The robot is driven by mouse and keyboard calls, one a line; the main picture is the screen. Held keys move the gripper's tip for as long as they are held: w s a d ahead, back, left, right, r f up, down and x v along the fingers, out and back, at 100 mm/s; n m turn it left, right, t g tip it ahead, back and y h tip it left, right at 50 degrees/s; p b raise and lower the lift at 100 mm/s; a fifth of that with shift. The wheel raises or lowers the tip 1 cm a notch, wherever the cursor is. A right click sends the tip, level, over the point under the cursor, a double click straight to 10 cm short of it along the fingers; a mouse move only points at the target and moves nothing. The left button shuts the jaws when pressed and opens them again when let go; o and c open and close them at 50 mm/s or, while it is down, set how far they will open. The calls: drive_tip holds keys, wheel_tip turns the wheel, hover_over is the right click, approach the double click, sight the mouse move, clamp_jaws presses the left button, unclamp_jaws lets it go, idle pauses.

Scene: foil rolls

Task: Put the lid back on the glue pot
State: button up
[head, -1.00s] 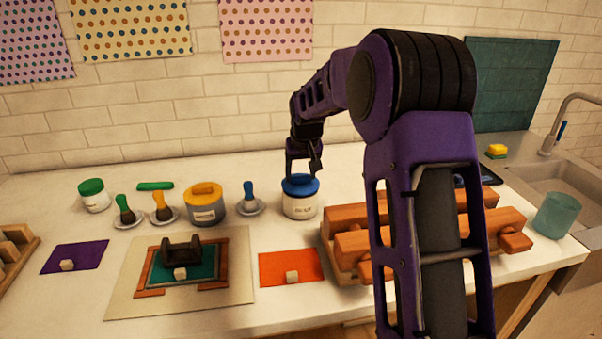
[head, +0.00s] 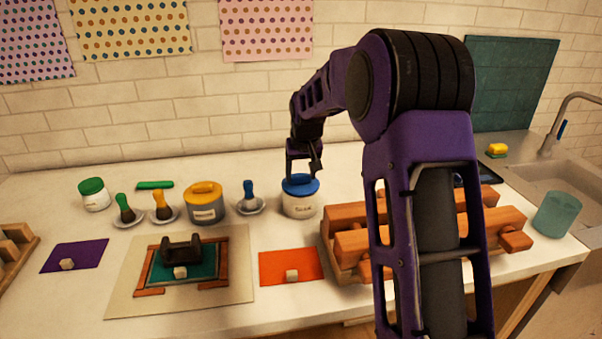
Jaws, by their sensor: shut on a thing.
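A white pot (head: 299,206) with a dark-lettered label stands on the counter, right of the middle pots. Its lettering is too small to read surely. A blue lid (head: 301,189) with a raised grip sits over the pot's mouth and looks about level; I cannot tell whether it is fully seated. My gripper (head: 303,173) points down from above and is shut on the blue lid's grip. The fingertips are small and partly merge with the lid.
A yellow-lidded pot (head: 206,203), a green-lidded pot (head: 94,195) and brushes on small dishes stand to the left. A wooden press or rack (head: 350,245) is close at the right. An orange sheet (head: 290,264) lies in front. A teal cup (head: 556,214) stands by the sink.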

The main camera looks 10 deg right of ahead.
drive_tip(key=o, duration=1.4)
drive_tip(key=shift+r, duration=0.1)
drive_tip(key=shift+r+p, duration=1.55)
drive_tip(key=shift+r, duration=1.9)
clamp_jaws()
